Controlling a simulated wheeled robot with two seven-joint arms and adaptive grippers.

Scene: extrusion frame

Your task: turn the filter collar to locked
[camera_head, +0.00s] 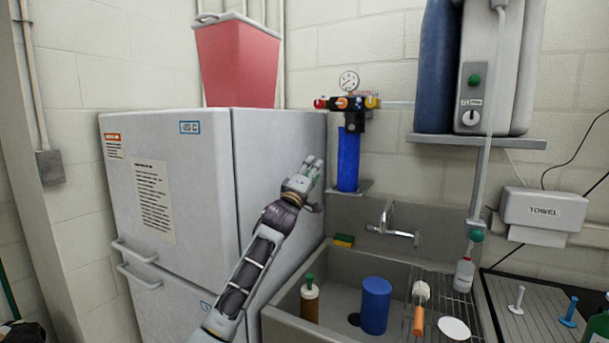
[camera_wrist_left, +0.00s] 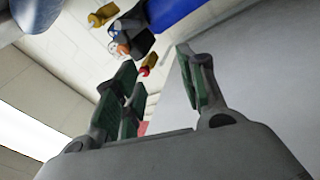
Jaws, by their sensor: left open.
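The filter has a blue housing (camera_head: 348,160) hanging upright on the wall, with a black collar or head (camera_head: 354,122) at its top. Above it sit a valve manifold with red, orange and yellow knobs and a round gauge (camera_head: 349,81). My left gripper (camera_head: 313,166) is open and empty, left of the blue housing and apart from it, in front of the freezer's side. In the left wrist view the open fingers (camera_wrist_left: 156,78) point toward the manifold and the blue housing (camera_wrist_left: 176,10) at the top. The collar's marks are too small to read. My right gripper is not in view.
A white freezer (camera_head: 278,160) stands left, with a red bin (camera_head: 238,62) on top. A sink (camera_head: 335,275) below holds a blue cylinder (camera_head: 376,305) and a bottle (camera_head: 310,300). A faucet (camera_head: 392,226) and wall shelf (camera_head: 475,142) are to the right.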

